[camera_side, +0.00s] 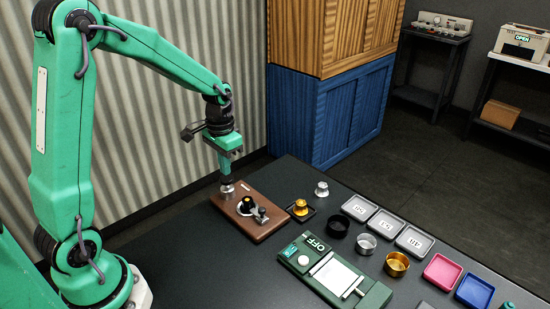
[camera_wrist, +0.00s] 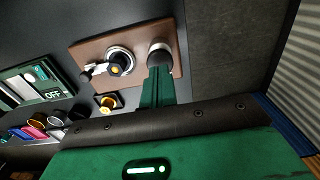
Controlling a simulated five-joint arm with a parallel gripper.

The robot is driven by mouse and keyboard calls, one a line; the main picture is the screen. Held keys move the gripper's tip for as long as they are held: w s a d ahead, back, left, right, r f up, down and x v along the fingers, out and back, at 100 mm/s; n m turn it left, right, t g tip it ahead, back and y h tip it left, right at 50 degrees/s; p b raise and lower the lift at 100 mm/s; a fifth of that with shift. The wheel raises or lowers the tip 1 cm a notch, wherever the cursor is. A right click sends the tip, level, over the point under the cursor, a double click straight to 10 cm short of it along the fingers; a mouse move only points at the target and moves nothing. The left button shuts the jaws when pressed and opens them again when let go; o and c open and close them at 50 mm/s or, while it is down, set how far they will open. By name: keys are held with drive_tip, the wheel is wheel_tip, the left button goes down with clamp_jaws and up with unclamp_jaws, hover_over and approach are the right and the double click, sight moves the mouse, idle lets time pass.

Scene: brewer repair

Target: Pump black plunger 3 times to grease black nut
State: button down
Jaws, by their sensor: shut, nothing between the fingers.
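A brown wooden board (camera_side: 252,222) lies on the dark table, and it also shows in the wrist view (camera_wrist: 90,50). At its far left end stands a silver fitting with a dark cap, which looks like the black plunger (camera_wrist: 160,55). My gripper (camera_side: 227,179) points straight down over this fitting, shut and empty. Its fingertips appear at or just above the cap; I cannot tell whether they touch. In the board's middle is a black round part with a yellow centre, apparently the black nut (camera_side: 246,205). It sits in a silver ring in the wrist view (camera_wrist: 119,62).
A small silver-and-black lever part (camera_side: 261,213) is beside the nut. A gold knob on a dark tray (camera_side: 301,215), a silver knob (camera_side: 321,189), several cups and coloured trays, and a green scale (camera_side: 372,297) stand to the right.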

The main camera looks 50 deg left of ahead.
sight(225, 181)
drive_tip(key=shift+f, duration=1.5)
idle(1.3)
drive_tip(key=shift+r, duration=2.8)
drive_tip(key=shift+r, duration=0.1)
drive_tip(key=shift+r, duration=2.85)
drive_tip(key=shift+r, duration=0.1)
drive_tip(key=s+d+r+t, duration=0.2)
drive_tip(key=s+d+r, duration=0.1)
drive_tip(key=s, duration=0.5)
drive_tip(key=s+d+r+t, duration=0.2)
drive_tip(key=s+d+t, duration=0.1)
drive_tip(key=s+d, duration=0.3)
drive_tip(key=shift+s+d+r+t, duration=0.3)
drive_tip(key=shift+s+r, duration=0.1)
drive_tip(key=shift+s, duration=0.65)
